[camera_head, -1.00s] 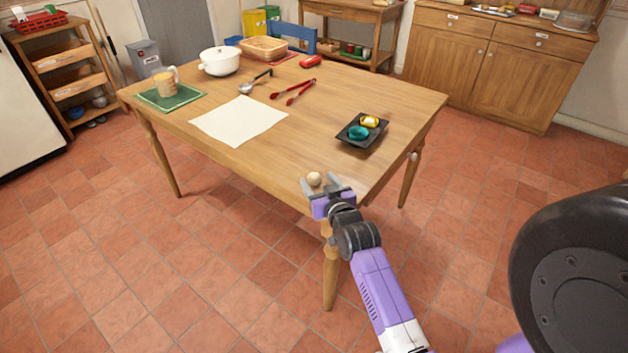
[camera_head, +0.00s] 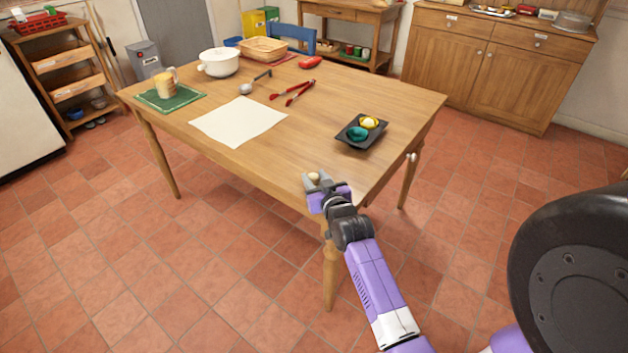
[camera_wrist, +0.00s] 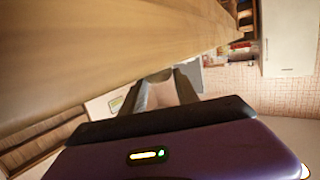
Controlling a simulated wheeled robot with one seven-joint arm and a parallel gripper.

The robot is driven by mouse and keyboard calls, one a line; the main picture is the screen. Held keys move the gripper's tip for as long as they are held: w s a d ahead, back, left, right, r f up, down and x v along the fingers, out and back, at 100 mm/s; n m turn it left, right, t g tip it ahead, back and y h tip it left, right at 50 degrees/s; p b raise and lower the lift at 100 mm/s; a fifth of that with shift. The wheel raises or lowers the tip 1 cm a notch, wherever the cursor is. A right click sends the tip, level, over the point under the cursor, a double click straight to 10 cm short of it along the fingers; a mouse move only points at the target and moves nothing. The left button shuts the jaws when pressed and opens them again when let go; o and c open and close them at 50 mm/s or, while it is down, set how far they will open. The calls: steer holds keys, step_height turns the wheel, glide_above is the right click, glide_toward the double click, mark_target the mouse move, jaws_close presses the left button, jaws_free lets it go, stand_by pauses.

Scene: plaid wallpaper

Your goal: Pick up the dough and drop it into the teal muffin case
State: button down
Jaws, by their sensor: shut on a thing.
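The dough (camera_head: 314,177) is a small pale ball at the table's near corner. My gripper (camera_head: 318,181) is shut on it, with a finger on each side. In the wrist view the dough (camera_wrist: 163,95) shows as a pale, blurred shape between the two grey fingers. I cannot tell whether it still touches the table. The teal muffin case (camera_head: 357,133) sits in the near left part of a dark tray (camera_head: 362,145), up and to the right of my gripper. A yellow case (camera_head: 370,122) sits behind it in the same tray.
A white sheet (camera_head: 238,121) lies on the wooden table (camera_head: 310,138). Red tongs (camera_head: 300,92), a ladle (camera_head: 247,88), a white pot (camera_head: 219,62) and a mug on a green mat (camera_head: 170,99) stand farther back. The tabletop between my gripper and the tray is clear.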

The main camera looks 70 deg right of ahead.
mark_target(315, 179)
step_height(315, 179, up, 20)
steer(key=p, duration=0.2)
stand_by(0.4)
steer(key=shift+p, duration=0.3)
